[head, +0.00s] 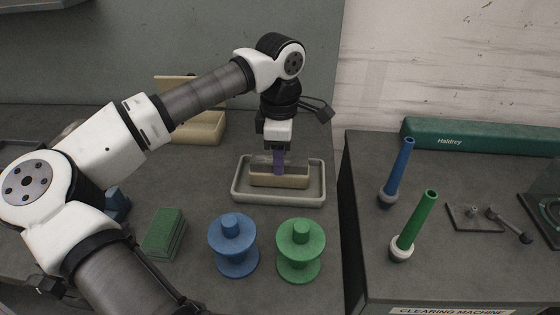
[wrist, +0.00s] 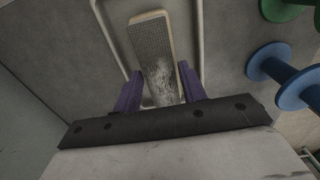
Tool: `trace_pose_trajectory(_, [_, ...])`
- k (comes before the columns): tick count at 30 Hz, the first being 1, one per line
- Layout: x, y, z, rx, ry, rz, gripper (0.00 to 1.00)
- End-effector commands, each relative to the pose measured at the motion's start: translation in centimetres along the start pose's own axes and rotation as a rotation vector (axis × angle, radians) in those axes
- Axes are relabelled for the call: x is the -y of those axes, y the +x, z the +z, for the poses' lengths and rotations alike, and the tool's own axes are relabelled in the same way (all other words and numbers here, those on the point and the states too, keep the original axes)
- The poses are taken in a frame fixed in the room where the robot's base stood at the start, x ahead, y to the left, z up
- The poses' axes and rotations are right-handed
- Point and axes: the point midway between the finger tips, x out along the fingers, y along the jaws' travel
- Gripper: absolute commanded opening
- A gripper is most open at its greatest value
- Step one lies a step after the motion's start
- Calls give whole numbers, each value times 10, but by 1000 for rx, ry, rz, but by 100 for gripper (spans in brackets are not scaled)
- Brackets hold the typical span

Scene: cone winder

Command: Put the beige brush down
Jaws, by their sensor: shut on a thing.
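The beige brush (head: 280,181) is a long block with a beige body and a grey, wire-like upper face. It lies level within the shallow pale tray (head: 236,192); whether it touches the tray floor I cannot tell. My gripper (head: 279,164) points straight down over the tray, its purple fingers shut on the brush. In the wrist view the brush (wrist: 154,50) runs between the two fingers of my gripper (wrist: 160,80), and its near end is hidden by the gripper body. The tray's rim (wrist: 204,45) shows around it there.
A blue bobbin (head: 234,250) and a green bobbin (head: 300,255) stand in front of the tray. A green block stack (head: 164,233) lies left. A beige open box (head: 205,128) stands behind. The machine top at right holds blue (head: 398,170) and green (head: 416,222) cones.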

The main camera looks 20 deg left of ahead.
Motion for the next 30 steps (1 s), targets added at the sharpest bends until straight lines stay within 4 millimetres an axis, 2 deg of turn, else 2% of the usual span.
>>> trace_pose_trajectory(11, [0, 5, 0, 0, 0, 2, 16])
trace_pose_trajectory(12, [0, 4, 0, 0, 0, 1, 45])
trace_pose_trajectory(16, [0, 3, 0, 0, 0, 1, 62])
trace_pose_trajectory(25, [0, 2, 0, 0, 0, 1, 63])
trace_pose_trajectory(30, [-1, -12, 0, -1, -2, 4, 63])
